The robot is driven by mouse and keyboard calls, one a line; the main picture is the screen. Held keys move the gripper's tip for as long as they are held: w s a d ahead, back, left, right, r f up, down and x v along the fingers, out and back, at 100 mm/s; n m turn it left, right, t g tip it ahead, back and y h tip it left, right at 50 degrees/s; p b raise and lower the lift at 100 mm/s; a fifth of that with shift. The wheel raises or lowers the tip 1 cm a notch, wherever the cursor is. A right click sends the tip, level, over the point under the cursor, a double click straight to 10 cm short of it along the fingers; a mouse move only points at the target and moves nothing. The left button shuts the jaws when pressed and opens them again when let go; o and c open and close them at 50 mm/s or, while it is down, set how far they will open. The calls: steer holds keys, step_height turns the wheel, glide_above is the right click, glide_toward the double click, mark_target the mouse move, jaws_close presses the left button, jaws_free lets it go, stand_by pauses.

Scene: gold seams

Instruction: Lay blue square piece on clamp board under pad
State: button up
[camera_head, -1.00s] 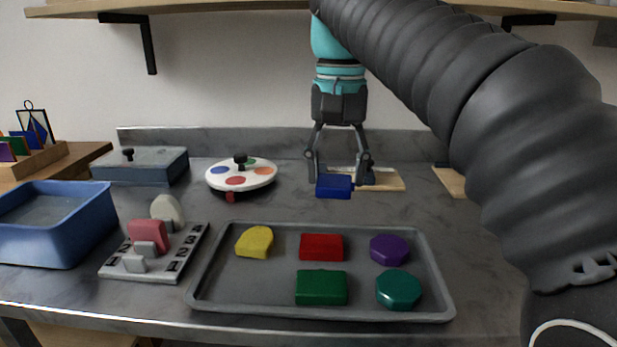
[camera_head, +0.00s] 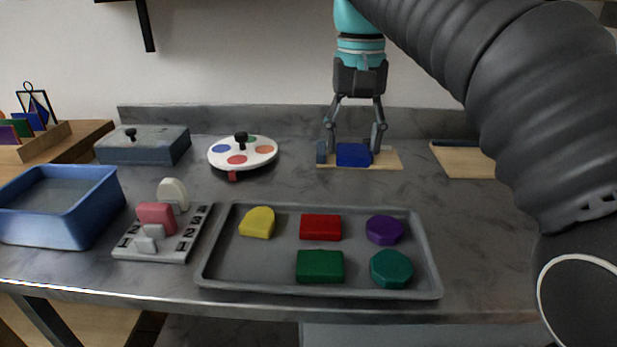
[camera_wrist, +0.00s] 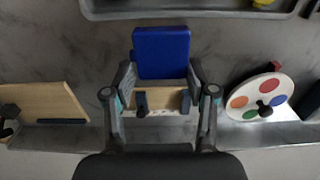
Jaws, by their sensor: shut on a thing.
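The blue square piece (camera_head: 354,155) is between the fingertips of my gripper (camera_head: 352,145), which is shut on it. In the head view the piece appears low over, or on, the pale wooden clamp board (camera_head: 392,159); I cannot tell if it touches. In the wrist view the blue piece (camera_wrist: 161,52) sticks out beyond the fingertips of my gripper (camera_wrist: 161,84), and part of the wooden board (camera_wrist: 172,101) shows between the fingers. A small dark blue-grey block (camera_head: 321,152) stands at the board's left end. The pad is not clearly seen.
A second wooden board (camera_head: 465,162) lies to the right. A white disc with coloured spots (camera_head: 243,151) stands to the left. A grey tray (camera_head: 320,291) with several coloured pieces is in front. A blue bin (camera_head: 60,215) and a numbered rack (camera_head: 165,245) are at left.

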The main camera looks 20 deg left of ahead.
glide_above(301, 197)
step_height(301, 197, down, 5)
steer(key=shift+a+f, duration=0.1)
steer(key=shift+f, duration=0.1)
steer(key=shift+f+b, duration=0.5)
steer(key=shift+f, duration=1.4)
steer(key=shift+f, duration=0.2)
steer(key=o, duration=1.3)
steer(key=shift+o, duration=0.2)
